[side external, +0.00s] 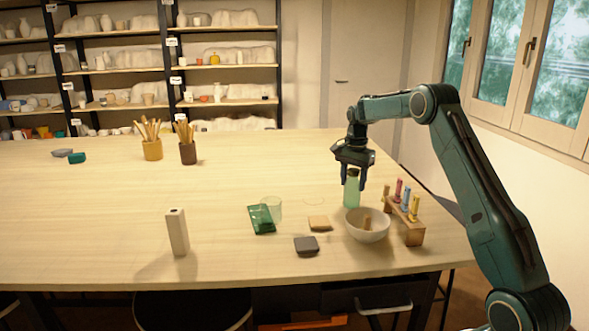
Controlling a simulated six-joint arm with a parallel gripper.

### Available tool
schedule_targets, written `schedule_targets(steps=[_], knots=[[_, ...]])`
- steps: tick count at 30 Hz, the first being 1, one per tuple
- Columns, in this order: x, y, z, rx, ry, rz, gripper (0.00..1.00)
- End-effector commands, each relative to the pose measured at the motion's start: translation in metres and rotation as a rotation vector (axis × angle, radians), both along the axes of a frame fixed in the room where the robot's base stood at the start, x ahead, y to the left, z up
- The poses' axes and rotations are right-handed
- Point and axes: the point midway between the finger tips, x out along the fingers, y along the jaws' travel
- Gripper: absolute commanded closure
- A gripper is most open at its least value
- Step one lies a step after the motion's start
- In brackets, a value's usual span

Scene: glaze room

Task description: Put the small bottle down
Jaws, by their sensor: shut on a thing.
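The small bottle (352,191) is pale green with a dark top and is upright. My gripper (354,182) points down over it and is shut on its upper part. The bottle is just behind the white bowl (367,234) at the right of the table. I cannot tell whether the bottle's base touches the table (220,205).
A wooden rack (413,233) with several coloured vials stands right of the bottle. A clear glass (273,208), a green packet (261,220), a tan block (320,223) and a dark grey block (306,246) lie to the left. A pale upright block (177,232) stands further left. The table's middle is clear.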

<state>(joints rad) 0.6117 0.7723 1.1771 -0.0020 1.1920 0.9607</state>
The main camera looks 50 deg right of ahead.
Motion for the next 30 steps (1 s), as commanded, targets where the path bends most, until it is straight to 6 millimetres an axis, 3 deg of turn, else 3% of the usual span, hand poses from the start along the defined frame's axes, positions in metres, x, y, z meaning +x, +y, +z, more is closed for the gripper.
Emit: schedule_targets(steps=[1, 2, 5, 20, 30], knots=[[0.000, 0.000, -0.001, 0.000, 0.000, 0.000, 0.78], [0.000, 0.000, -0.002, 0.001, 0.001, 0.000, 0.51], [0.000, 0.000, -0.002, 0.001, 0.001, 0.000, 0.31], [0.000, 0.000, 0.006, 0.000, 0.000, 0.000, 0.31], [0.001, -0.001, 0.047, -0.002, -0.003, 0.000, 0.31]])
